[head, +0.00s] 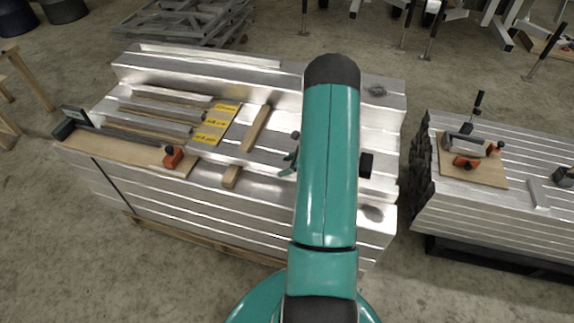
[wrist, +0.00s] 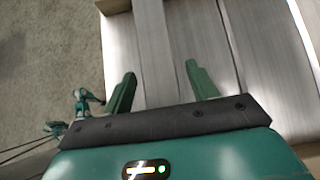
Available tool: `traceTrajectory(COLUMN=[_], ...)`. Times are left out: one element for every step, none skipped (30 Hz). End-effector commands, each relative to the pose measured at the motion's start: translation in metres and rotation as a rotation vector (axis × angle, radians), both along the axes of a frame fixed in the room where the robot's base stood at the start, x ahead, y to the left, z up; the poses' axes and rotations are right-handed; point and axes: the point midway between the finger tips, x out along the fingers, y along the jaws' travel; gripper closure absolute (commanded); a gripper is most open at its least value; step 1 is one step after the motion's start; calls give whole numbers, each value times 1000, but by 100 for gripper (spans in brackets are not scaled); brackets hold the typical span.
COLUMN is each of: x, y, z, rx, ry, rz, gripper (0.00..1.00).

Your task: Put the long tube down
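Several long metal tubes lie side by side on the left of the aluminium stack; the front one (head: 150,125) is beside a wooden board. I cannot tell which is the task's long tube. My gripper shows in the wrist view (wrist: 160,88) with its two green fingers wide apart. No tube is seen gripped between them. A long bright metal strip (wrist: 153,45) runs below, between the fingers; I cannot tell whether it is a tube or part of the stack. In the head view my arm hides the gripper.
The aluminium stack (head: 245,208) carries yellow labels (head: 215,124), a wooden bar (head: 256,129), a small wooden block (head: 231,177) and a board with an orange clamp (head: 173,157). A second stack (head: 480,218) with a clamped board (head: 472,168) stands right, across a gap.

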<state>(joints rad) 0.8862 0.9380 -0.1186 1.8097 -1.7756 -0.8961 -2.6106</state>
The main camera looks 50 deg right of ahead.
Motion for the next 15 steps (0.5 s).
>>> traceTrajectory(x=[0, 0, 0, 0, 0, 0, 0, 0, -3, -6, -10, -15, -20, -24, -29], y=[0, 0, 0, 0, 0, 0, 0, 0, -3, -5, -6, -9, -11, -13, -16], z=[0, 0, 1, 2, 3, 7, 10, 13, 17, 21, 25, 31, 36, 41, 47], rx=[0, 0, 0, 0, -1, -1, -2, -3, -4, -3, -3, -3, -3, -3, -3], ry=[0, 0, 0, 0, -1, -1, -1, -1, -1, -2, -3, -1, 0, -2, -2], rz=[0, 0, 0, 0, 0, 0, 1, 1, -1, -1, -1, -1, -1, -2, -2], gripper=[42, 42, 42, 42, 42, 42, 42, 42, 42, 42, 42, 42, 42, 42, 42])
